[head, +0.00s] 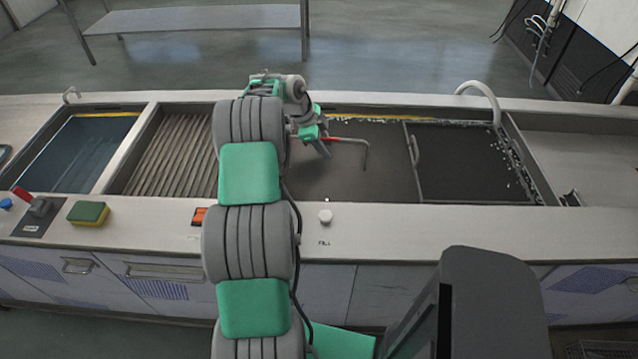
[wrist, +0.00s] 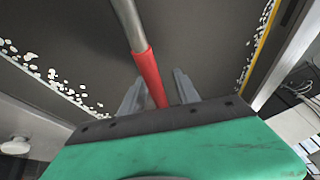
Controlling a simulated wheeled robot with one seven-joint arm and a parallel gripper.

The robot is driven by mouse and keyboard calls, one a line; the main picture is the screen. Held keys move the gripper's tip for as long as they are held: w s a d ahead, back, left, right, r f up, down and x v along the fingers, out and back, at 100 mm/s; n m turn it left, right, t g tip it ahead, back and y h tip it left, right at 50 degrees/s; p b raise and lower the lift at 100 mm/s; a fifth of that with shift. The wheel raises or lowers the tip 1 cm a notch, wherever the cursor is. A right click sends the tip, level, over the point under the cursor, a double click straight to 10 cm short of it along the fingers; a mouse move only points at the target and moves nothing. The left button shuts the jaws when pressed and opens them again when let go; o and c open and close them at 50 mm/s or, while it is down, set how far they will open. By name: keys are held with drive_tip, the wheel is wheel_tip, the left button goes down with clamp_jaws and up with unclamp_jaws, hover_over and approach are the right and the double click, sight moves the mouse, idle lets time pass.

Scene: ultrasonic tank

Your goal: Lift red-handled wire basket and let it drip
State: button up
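The red handle (head: 342,139) of the basket shows above the dark middle tank, with a bent grey rod (head: 366,155) running right and down from it. The wire basket itself does not show; the dark surface hides whatever is below. My gripper (head: 325,146) is over this tank at the handle's left end. In the wrist view, the red handle (wrist: 151,78) lies between the two fingers of my gripper (wrist: 159,84). The fingers are apart, with a visible gap at least on the right side, so it looks open around the handle.
White foam flecks (wrist: 60,78) float along the tank's edges. A lidded section (head: 470,165) with a handle is to the right. A ribbed section (head: 170,150) and a blue bath (head: 80,150) are to the left. A curved white pipe (head: 485,95) rises behind.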

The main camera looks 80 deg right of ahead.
drive_tip(key=shift+f, duration=0.1)
drive_tip(key=shift+c, duration=0.4)
clamp_jaws()
idle(0.3)
